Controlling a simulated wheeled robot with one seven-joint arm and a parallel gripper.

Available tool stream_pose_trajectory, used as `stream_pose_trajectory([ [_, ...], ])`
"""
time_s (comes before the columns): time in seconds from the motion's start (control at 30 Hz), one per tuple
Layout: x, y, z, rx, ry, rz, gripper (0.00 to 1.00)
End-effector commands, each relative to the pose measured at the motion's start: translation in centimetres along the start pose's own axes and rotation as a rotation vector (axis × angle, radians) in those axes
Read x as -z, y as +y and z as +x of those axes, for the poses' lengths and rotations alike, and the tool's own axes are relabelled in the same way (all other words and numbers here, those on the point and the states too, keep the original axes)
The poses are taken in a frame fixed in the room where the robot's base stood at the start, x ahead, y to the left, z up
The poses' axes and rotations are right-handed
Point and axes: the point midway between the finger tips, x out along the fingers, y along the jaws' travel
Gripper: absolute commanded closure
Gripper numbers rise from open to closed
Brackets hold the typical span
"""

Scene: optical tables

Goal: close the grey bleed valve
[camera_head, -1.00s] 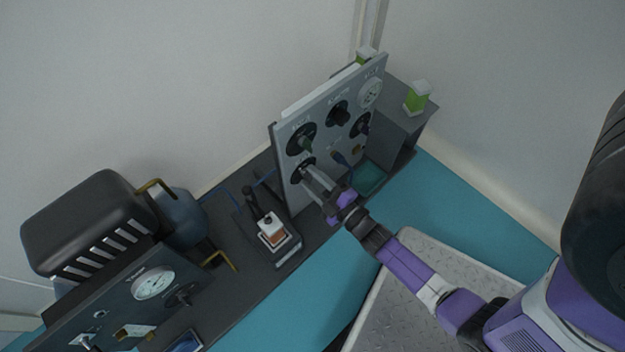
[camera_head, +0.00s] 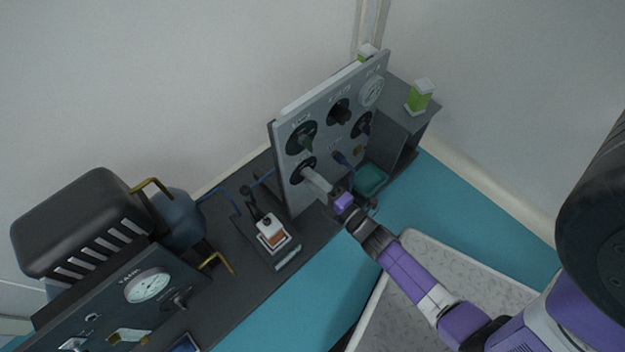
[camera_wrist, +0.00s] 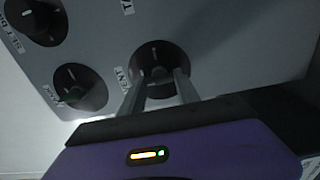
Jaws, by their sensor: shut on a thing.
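The valve I take for the grey bleed valve (camera_head: 299,165) is the lower-left knob on the upright grey panel (camera_head: 290,192). In the wrist view, the valve (camera_wrist: 156,56) shows as a round dark disc with a small grip at its centre, beside a label that seems to read VENT. My gripper (camera_head: 307,175) reaches the panel from the front. Its two fingers straddle the grip in the wrist view (camera_wrist: 160,74) and are shut on it. The fingers hide part of the grip, so its exact angle is unclear.
A green-marked knob (camera_wrist: 79,90) sits close beside the valve, with another dark knob (camera_wrist: 36,20) beyond it. A blue handle (camera_head: 342,158) sticks out right of my fingers. A teal tray (camera_head: 370,178) and an orange-and-white device (camera_head: 271,232) stand near.

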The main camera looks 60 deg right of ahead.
Motion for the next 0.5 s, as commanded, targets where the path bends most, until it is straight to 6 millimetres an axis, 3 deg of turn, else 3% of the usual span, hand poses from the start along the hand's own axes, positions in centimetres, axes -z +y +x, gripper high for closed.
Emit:
stream_pose_trajectory([
  [0.37,0.04,-0.07,-0.03,0.002,0.001,-0.006,1.0],
  [0.4,0.04,-0.07,-0.03,0.002,0.001,-0.006,0.54],
  [0.5,0.03,-0.06,-0.03,0.002,0.001,-0.006,0.4],
])
